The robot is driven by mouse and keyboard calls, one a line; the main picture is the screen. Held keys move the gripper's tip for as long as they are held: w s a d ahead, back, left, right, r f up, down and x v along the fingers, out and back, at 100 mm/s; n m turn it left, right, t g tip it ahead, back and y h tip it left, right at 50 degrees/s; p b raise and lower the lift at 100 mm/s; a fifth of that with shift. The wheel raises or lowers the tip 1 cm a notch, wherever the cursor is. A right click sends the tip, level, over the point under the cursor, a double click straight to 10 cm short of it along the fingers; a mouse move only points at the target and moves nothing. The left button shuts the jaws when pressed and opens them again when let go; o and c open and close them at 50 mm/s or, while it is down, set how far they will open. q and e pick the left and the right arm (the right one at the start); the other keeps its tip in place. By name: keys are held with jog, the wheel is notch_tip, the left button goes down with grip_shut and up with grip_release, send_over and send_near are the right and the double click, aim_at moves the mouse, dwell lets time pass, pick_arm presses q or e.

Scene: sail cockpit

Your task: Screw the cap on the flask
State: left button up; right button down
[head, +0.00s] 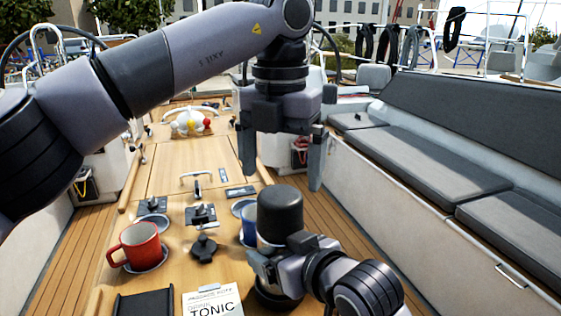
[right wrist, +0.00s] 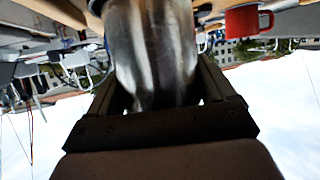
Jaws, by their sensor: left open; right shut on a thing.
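The flask (right wrist: 152,50) has a shiny metal body in the right wrist view. My right gripper (head: 263,262) is shut around that body and holds it upright above the table's right side. The black cap (head: 280,209) sits on top of the flask in the head view; I cannot tell whether its thread is engaged. My left gripper (head: 281,172) points down over the cap, open and empty. Its two fingers stand apart to the left and right, with their tips around or just above the cap's top. The right gripper and arm hide much of the flask body.
The wooden table (head: 160,185) bears a red mug (head: 139,244) at left, a blue mug (head: 248,225) close behind the flask, a small black stand (head: 203,246) and a tonic booklet (head: 213,301) in front. A cushioned bench (head: 430,160) runs along the right.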

aim_at(280, 194)
pick_arm(q)
jog(key=n, duration=0.4)
dwell(0.3)
jog(key=shift+f, duration=4)
jog(key=c, duration=1.1)
jog(key=o, duration=1.1)
jog(key=shift+o, duration=0.2)
jog(key=shift+r, duration=0.1)
